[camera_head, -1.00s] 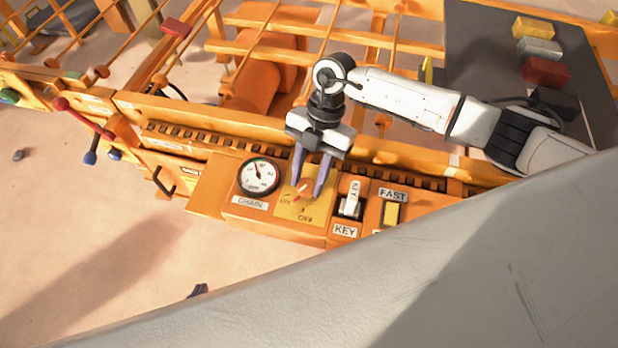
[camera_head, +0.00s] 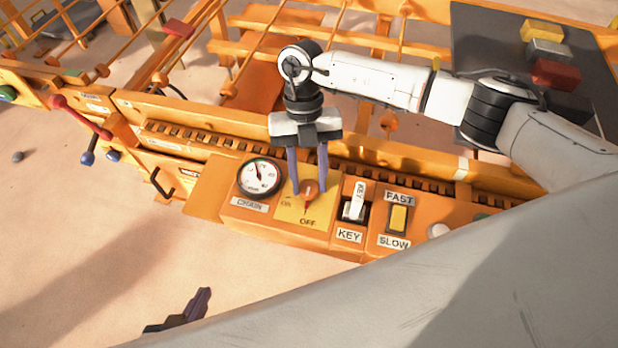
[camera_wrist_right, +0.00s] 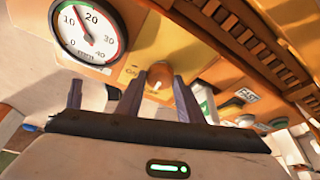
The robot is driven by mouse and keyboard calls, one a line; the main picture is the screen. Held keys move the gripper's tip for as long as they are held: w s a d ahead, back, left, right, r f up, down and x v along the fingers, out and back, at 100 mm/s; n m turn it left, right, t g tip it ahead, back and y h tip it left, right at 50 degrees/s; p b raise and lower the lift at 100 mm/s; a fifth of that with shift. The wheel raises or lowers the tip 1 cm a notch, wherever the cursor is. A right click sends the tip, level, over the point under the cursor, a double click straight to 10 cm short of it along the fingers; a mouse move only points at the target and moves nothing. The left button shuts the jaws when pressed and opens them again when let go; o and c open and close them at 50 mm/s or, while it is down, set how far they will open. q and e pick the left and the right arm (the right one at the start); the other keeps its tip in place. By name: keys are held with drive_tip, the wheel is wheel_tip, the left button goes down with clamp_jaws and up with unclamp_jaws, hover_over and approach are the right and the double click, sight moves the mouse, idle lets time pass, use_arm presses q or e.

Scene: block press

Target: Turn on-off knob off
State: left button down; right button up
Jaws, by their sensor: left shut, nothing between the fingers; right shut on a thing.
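The orange on-off knob (camera_head: 309,190) sits on a yellow plate (camera_head: 290,211) marked ON and OFF. Its red pointer faces down towards the OFF label. My right gripper (camera_head: 309,186) reaches down from above with one purple finger on each side of the knob, shut on it. The right wrist view shows the knob (camera_wrist_right: 160,76) between the fingers (camera_wrist_right: 158,98), with part of the plate hidden. My left gripper (camera_head: 184,312) shows only as dark fingers at the bottom left, shut and empty, away from the panel.
A round gauge (camera_head: 259,177) is left of the knob. A key switch (camera_head: 354,203) and a yellow FAST/SLOW switch (camera_head: 398,218) are to its right. Colored levers (camera_head: 85,122) stand at the far left. Several blocks (camera_head: 555,72) lie on a dark surface at the top right.

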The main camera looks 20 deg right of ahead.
idle(0.4)
drive_tip(key=o, duration=1)
drive_tip(key=shift+o, duration=0.3)
drive_tip(key=shift+r, duration=0.1)
drive_tip(key=v, duration=1)
drive_tip(key=shift+w, duration=0.1)
